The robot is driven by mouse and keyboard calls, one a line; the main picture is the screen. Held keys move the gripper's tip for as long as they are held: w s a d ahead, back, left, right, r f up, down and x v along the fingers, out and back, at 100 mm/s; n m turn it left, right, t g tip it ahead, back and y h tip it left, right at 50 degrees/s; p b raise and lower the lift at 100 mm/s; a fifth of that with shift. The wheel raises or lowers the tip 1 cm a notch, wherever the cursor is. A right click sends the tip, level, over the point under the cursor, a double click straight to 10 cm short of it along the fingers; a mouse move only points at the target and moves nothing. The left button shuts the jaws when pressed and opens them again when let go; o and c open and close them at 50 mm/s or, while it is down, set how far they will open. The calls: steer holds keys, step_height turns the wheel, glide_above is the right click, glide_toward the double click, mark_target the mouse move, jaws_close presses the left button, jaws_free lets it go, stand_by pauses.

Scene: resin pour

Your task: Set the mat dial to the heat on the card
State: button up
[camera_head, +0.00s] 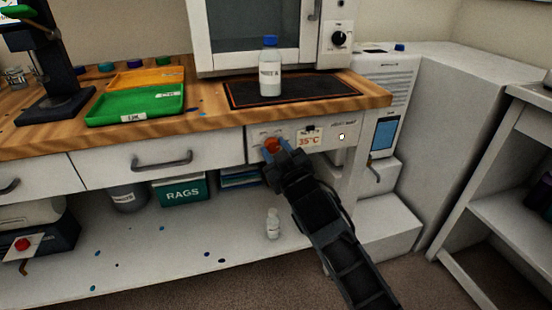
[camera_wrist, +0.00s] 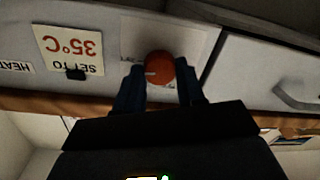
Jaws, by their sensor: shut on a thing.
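The red mat dial (camera_head: 271,144) is on the white front panel under the bench top. My gripper (camera_head: 275,152) reaches it from the front, and its fingers are shut on the dial's two sides. In the wrist view the dial (camera_wrist: 160,68) shows between the two fingers of my gripper (camera_wrist: 159,88), with a pale mark at its left edge. The card (camera_head: 309,138) right of the dial reads 35°C. In the wrist view the card (camera_wrist: 70,47) is upside down and reads "SET TO 35°C". The scale around the dial is too small and partly covered to read.
A capped bottle (camera_head: 270,68) stands on the dark mat (camera_head: 330,86) above the panel. Green (camera_head: 135,107) and orange trays lie left on the bench. A drawer handle (camera_head: 162,162) is left of the panel. A small bottle (camera_head: 273,223) stands on the lower shelf near my arm.

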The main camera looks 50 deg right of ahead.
steer(key=shift+f+m+b, duration=0.2)
steer(key=shift+m+b, duration=0.45)
steer(key=shift+m, duration=0.35)
steer(key=o, duration=1)
steer(key=shift+r, duration=0.15)
steer(key=shift+o, duration=0.2)
steer(key=v, duration=0.7)
steer(key=shift+s+a, duration=0.2)
steer(key=shift+s, duration=0.15)
